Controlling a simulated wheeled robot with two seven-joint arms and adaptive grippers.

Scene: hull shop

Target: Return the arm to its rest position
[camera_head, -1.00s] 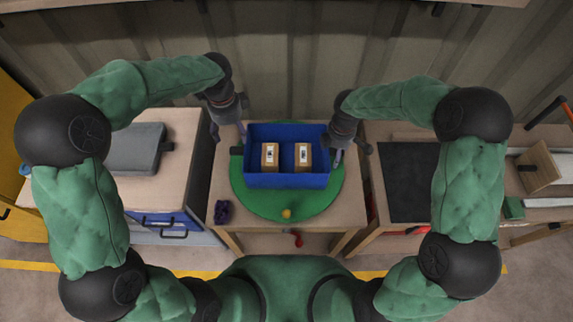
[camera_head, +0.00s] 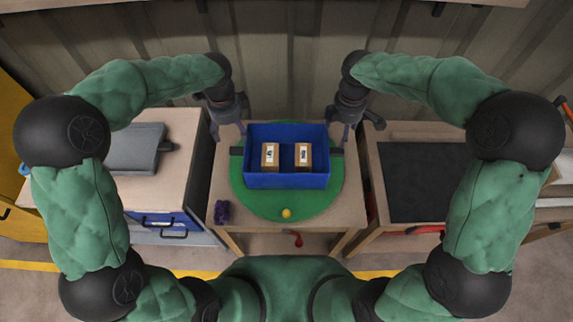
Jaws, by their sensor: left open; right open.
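My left gripper (camera_head: 231,132) is open and empty, behind and left of the blue bin, over the table's back left corner. My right gripper (camera_head: 357,132) is open and empty, behind and right of the bin, apart from it. The blue bin (camera_head: 288,181) sits on a round green mat (camera_head: 256,203) on the wooden table (camera_head: 349,210). Two small labelled boxes stand in the bin, a left one (camera_head: 270,155) and a right one (camera_head: 303,155).
A yellow ball (camera_head: 286,213) lies at the mat's front edge. A bench with a grey case (camera_head: 133,149) stands left. A bench with a dark mat (camera_head: 410,182) stands right. A corrugated wall (camera_head: 290,60) rises behind.

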